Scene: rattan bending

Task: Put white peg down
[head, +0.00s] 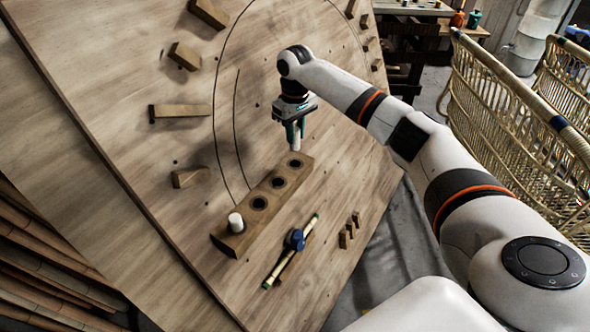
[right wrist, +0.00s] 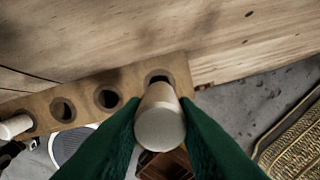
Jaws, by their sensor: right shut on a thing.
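My right gripper (head: 294,130) is shut on a white peg (head: 295,142). The peg hangs just above the far end hole of a wooden block with a row of holes (head: 270,186). In the right wrist view the peg (right wrist: 161,120) is held between the two green fingers, with the end hole (right wrist: 158,78) partly hidden behind it. I cannot tell whether the peg's tip touches the block. Another white peg (head: 236,222) stands in the near end hole. The middle holes look empty. My left gripper is out of view.
The block sits on a large tilted wooden board (head: 130,60) with several wooden pieces fixed on it. A thin rod with a blue clamp (head: 296,239) and small wooden bits (head: 350,231) lie near the block. Rattan chair frames (head: 510,110) stand at right.

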